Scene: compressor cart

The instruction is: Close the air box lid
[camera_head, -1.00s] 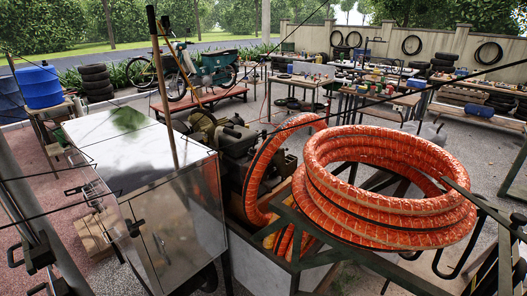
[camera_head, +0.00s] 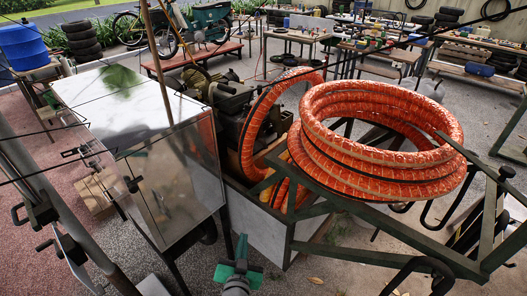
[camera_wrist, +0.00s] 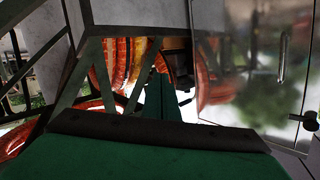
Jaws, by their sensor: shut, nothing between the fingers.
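The air box appears to be the shiny metal box (camera_head: 90,95) at the left of the cart in the head view. Its polished front panel (camera_head: 185,175) has a dark latch at its left edge. I cannot tell which panel is the lid, or how far open it stands. My green gripper (camera_head: 242,246) is at the bottom centre, in front of the cart and right of the box, shut and empty, touching nothing I can see. In the wrist view, a reflective panel with a handle (camera_wrist: 255,65) stands at the right, apart from my gripper (camera_wrist: 160,95).
A coiled orange hose (camera_head: 385,140) rests on the cart's green frame (camera_head: 410,245), right of the box. An engine (camera_head: 225,95) sits behind. A blue barrel (camera_head: 32,45) and workbenches stand farther back. Bare ground shows around my gripper.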

